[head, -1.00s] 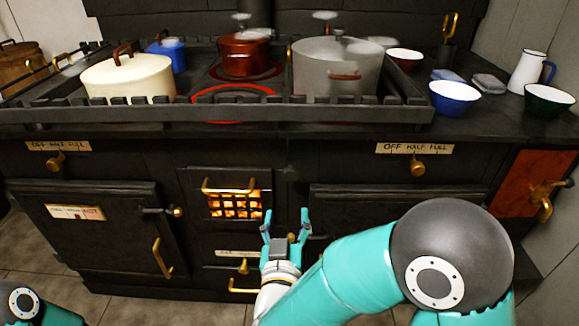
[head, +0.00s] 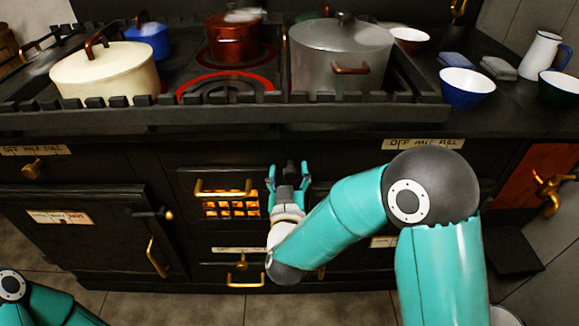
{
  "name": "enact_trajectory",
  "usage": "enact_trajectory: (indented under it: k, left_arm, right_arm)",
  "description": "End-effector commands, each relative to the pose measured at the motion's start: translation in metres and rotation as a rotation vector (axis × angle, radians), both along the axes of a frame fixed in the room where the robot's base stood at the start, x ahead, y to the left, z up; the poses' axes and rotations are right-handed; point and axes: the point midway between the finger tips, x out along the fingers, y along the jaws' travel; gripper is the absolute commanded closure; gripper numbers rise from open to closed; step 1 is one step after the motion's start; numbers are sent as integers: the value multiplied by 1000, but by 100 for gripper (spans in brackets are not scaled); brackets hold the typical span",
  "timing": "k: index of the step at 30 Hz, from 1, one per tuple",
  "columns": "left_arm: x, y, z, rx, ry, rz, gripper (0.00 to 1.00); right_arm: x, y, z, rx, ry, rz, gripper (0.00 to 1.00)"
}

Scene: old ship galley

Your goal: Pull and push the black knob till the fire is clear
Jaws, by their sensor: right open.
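The black stove front fills the middle of the head view. A small dark shape, apparently the black knob (head: 290,168), shows between the fingertips of my right gripper, just right of the fire grate (head: 231,205). My right gripper (head: 288,174) is open, with one finger on each side of that shape. I cannot tell whether it touches the knob, and the gripper hides the knob's lower part. Orange fire glows behind the grate's brass bars. My left gripper is out of view; only part of the left arm shows at bottom left.
A cream pot (head: 105,75), a red pot (head: 233,40) and a grey pot (head: 340,60) stand on the railed stove top, near glowing red rings. A brass handle (head: 226,188) crosses the grate's top. A brass-handled drawer (head: 243,283) lies below.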

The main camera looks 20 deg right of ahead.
Motion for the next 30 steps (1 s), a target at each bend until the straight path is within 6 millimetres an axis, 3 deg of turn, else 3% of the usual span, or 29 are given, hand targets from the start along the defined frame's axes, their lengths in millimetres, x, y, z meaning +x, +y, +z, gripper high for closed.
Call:
enact_trajectory:
  k: [7, 18, 30]
  left_arm:
    - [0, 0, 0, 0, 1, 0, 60]
    - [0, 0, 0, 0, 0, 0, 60]
    - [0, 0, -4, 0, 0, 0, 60]
  right_arm:
    - [-1, -6, 0, 0, 0, -11, 38]
    - [-2, -7, 0, 0, 1, -13, 98]
    - [-2, -4, -1, 0, 0, -11, 100]
